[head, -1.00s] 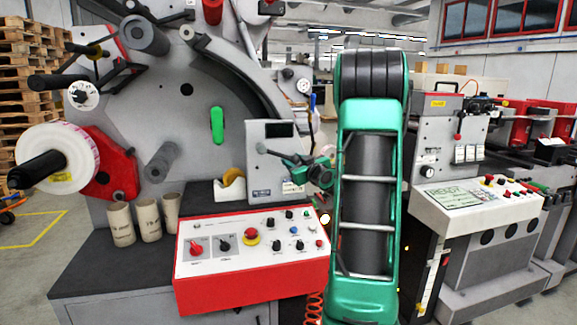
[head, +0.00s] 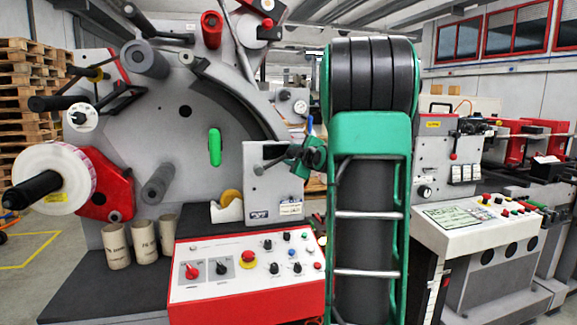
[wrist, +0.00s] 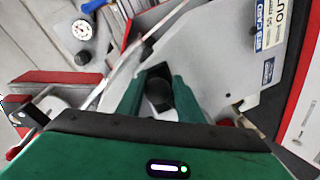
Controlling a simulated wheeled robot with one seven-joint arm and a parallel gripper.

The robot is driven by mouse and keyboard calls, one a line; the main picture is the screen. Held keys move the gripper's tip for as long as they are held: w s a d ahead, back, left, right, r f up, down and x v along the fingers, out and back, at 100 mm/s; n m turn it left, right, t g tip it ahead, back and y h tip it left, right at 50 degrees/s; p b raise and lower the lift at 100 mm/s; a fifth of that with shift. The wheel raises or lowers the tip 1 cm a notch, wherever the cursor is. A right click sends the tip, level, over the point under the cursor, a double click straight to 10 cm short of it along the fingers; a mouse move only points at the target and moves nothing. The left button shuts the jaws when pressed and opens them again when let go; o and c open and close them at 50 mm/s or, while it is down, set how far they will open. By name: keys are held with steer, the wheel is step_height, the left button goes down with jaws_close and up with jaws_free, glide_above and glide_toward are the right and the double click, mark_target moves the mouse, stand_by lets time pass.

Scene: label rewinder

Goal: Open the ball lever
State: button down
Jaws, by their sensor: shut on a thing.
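The ball lever (head: 274,161) is a dark rod on the front of the grey box (head: 262,183). It slants up to the right from a dark round end at the left, towards my gripper. My gripper (wrist: 158,92) has its two green fingers on either side of a dark round ball in the wrist view and is shut on it. In the head view my gripper (head: 297,153) is at the box's upper right. The ball is mostly hidden there by the gripper, and my arm covers the area to the right.
A red-and-white control panel (head: 213,282) with knobs lies below the box. A tape roll (head: 229,200) stands left of the box, and cardboard cores (head: 143,242) stand farther left. A green handle (head: 215,147) is on the grey machine wall.

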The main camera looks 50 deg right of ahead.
steer(key=shift+w+a+r+n, duration=0.5)
steer(key=shift+a+n, duration=0.1)
steer(key=shift+a, duration=0.15)
steer(key=c, duration=1.2)
jaws_free()
steer(key=shift+s+d, duration=0.15)
steer(key=shift+d, duration=0.05)
steer(key=shift+s, duration=0.1)
